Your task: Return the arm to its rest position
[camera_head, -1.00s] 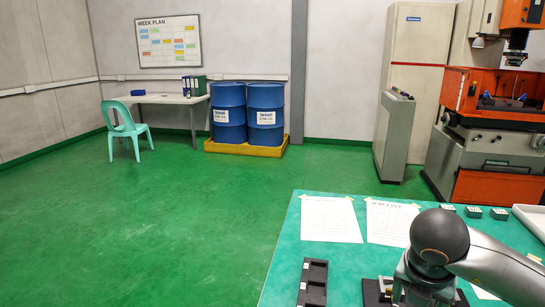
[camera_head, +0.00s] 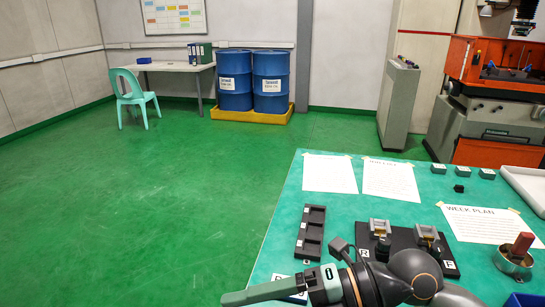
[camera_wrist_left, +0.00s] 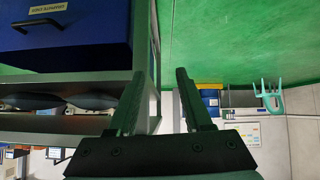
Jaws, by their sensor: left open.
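My right arm comes in at the lower right of the head view, over the near part of the green table (camera_head: 280,240). Its gripper (camera_head: 226,298) points left, past the table's left edge and over the floor. It shows side-on, one long grey-green finger in sight, so its opening cannot be told. My left gripper is outside the head view. In the left wrist view its two dark fingers (camera_wrist_left: 160,72) stand apart with nothing between them.
A black slotted holder (camera_head: 311,231) and a black two-clamp fixture (camera_head: 403,240) lie near the right arm. A brass cup (camera_head: 511,264) holds a red-brown piece. A blue drawer (camera_wrist_left: 75,30) shows beside the left gripper. Open green floor (camera_head: 180,200) lies left.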

